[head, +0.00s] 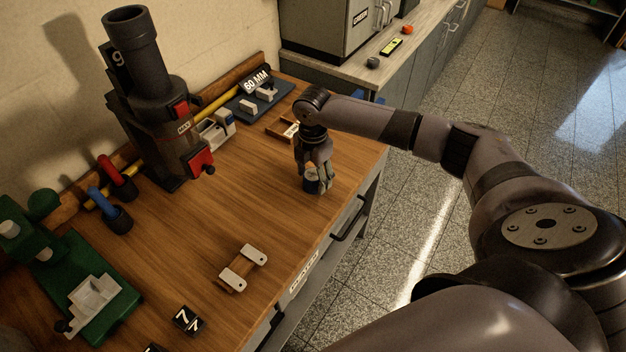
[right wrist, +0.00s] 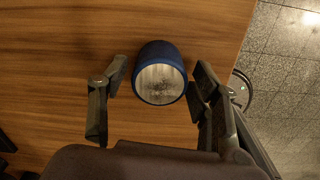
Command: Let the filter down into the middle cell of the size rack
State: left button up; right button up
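A blue cylinder with a bright metal end face, which looks like the filter (right wrist: 160,73), stands on the wooden bench near its front edge. In the head view it shows small and partly hidden (head: 313,186) under my right gripper (head: 318,177). In the right wrist view my right gripper (right wrist: 155,88) has its fingers spread on either side of the filter. A gap shows at the left finger; the right finger is very close, and contact there is unclear. A small wooden tray (head: 274,128), possibly the size rack, is partly hidden behind my right wrist; its cells are not clear.
A blue stand with a "60 MM" sign (head: 256,82) is at the back. A tall dark machine (head: 150,110) stands left of it. A wooden piece with white plates (head: 240,280) lies at the front, near a number block (head: 187,320). The bench middle is clear.

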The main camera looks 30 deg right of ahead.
aim_at(313, 175)
jog(key=c, duration=1.1)
jog(key=shift+o, duration=0.2)
notch_tip(313, 175, up, 20)
jog(key=b, duration=0.1)
jog(key=s+a+f+m, duration=0.2)
jog(key=s+a+m, duration=0.4)
jog(key=m, duration=0.4)
jog(key=s+a+f+m, duration=0.3)
jog(key=s+a+m, duration=0.4)
jog(key=m, duration=0.3)
jog(key=shift+s+a+f+m, duration=0.25)
jog(key=shift+s+m, duration=0.15)
jog(key=shift+s, duration=0.45)
jog(key=shift+d, duration=0.1)
